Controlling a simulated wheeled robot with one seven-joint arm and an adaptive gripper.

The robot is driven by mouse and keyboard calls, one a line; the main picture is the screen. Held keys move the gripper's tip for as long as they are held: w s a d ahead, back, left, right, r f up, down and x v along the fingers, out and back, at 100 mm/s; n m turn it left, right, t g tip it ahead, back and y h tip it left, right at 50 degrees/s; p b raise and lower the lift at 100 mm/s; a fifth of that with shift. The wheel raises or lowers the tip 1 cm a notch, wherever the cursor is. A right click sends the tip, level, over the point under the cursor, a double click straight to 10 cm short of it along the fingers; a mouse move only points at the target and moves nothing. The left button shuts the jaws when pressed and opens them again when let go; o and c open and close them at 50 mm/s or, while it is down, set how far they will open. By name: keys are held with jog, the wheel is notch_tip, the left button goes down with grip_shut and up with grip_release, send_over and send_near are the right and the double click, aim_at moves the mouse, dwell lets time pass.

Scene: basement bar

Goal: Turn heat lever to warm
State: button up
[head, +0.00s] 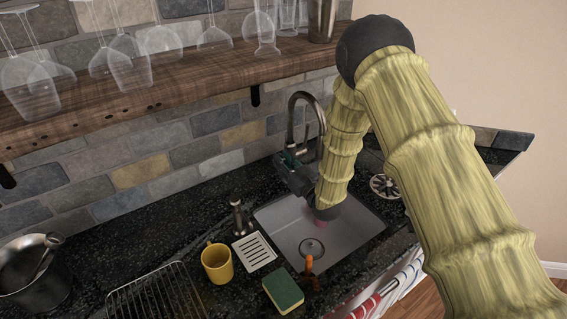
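A brushed-metal gooseneck faucet (293,105) stands behind the sink (290,222), with its neck curving up and over. I cannot make out the heat lever; it may be hidden by my arm and gripper. My gripper (287,160), dark with teal parts, is over the back left of the sink, at the lower part of the faucet. Its fingers point up and left, toward the faucet base and the wall. I cannot tell whether it touches the faucet or whether its fingers are apart.
On the black counter are a yellow mug (217,263), a green sponge (283,291), a soap dispenser (238,217), a wire rack (155,295) and a metal bucket (35,275). The sink bowl is mostly clear.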

dwell(0.3)
jog(key=r+v, duration=0.1)
jog(key=v, duration=1.1)
jog(key=shift+f, duration=0.5)
jog(key=shift+d, duration=0.1)
